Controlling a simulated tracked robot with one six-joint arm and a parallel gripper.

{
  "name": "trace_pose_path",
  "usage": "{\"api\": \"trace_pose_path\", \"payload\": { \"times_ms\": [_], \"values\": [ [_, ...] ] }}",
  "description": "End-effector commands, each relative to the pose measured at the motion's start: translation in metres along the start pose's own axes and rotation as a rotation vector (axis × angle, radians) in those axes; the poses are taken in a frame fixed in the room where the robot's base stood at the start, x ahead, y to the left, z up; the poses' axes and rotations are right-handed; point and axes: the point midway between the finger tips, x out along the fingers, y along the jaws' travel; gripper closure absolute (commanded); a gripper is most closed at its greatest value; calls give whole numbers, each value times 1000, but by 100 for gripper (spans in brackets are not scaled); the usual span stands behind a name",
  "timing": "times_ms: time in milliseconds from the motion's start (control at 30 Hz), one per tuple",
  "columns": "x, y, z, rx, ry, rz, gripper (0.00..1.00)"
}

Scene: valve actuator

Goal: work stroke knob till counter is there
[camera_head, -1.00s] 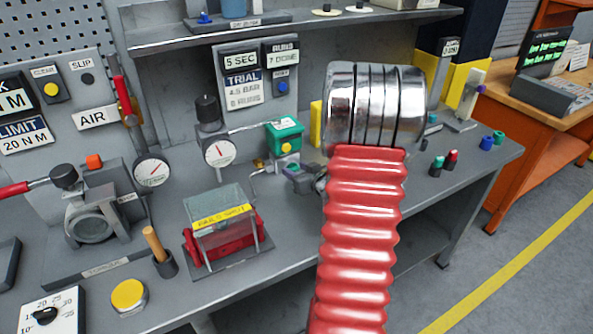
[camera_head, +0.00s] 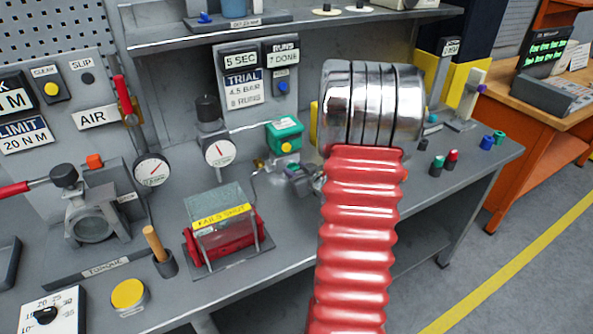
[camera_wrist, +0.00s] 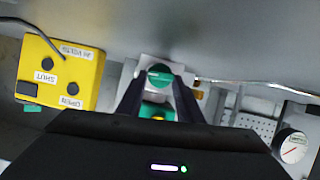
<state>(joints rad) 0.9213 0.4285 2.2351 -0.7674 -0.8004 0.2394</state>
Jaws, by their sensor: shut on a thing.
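In the wrist view, my gripper (camera_wrist: 160,82) has its two dark fingers shut on a green knob (camera_wrist: 159,73), one finger on each side. The runs counter (camera_head: 282,56) on the back wall reads "7 DONE", beside a display (camera_head: 240,61) reading "5 SEC". The trial card (camera_head: 244,88) below reads 4.5 bar and what looks like 8 runs.
A yellow box (camera_wrist: 62,72) with SHUT and OPEN buttons stands left of the gripper in the wrist view. A gauge (camera_wrist: 291,147) is at lower right. On the bench are a green box (camera_head: 285,134), a guarded red actuator (camera_head: 222,232) and gauges (camera_head: 218,151).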

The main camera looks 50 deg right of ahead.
Motion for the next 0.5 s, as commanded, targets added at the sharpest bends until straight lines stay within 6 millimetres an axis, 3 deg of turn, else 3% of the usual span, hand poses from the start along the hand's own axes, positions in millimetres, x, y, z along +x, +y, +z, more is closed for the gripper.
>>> {"api": "trace_pose_path", "payload": {
  "times_ms": [500],
  "values": [
    [1, -8, 1, -307, 1, 124, 90]
  ]
}}
